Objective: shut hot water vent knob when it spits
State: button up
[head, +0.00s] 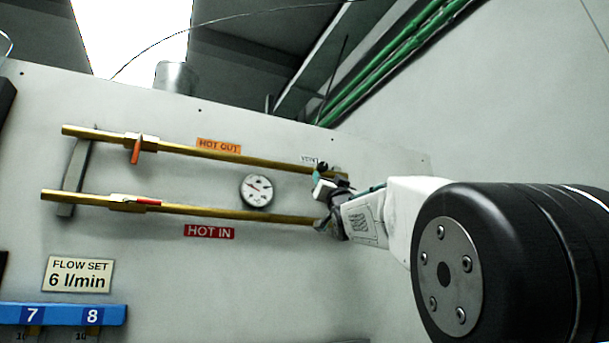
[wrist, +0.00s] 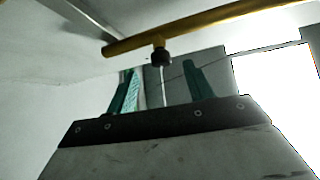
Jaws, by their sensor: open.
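The dark vent knob (wrist: 161,57) sits under the brass pipe (wrist: 205,29) in the wrist view. A thin pale vertical line (wrist: 163,88) runs from the knob between my fingers; it looks like a jet of water, but I cannot be sure. My gripper (wrist: 160,78) is open, its two teal fingers on either side of this line, with the knob just beyond the fingertips and apart from them. In the head view my gripper (head: 319,181) is at the right end of the HOT OUT pipe (head: 270,163), by the partly hidden VENT label (head: 308,161).
The HOT OUT pipe has an orange handle (head: 137,150) pointing down. The lower HOT IN pipe (head: 230,212) has a red handle (head: 148,202) lying along it. A round gauge (head: 257,190) is between the pipes. A FLOW SET sign (head: 79,274) is at lower left.

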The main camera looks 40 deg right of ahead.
aim_at(324, 167)
jog(key=x, duration=0.8)
jog(key=shift+s+r, duration=0.3)
jog(key=shift+r, duration=0.2)
jog(key=c, duration=1)
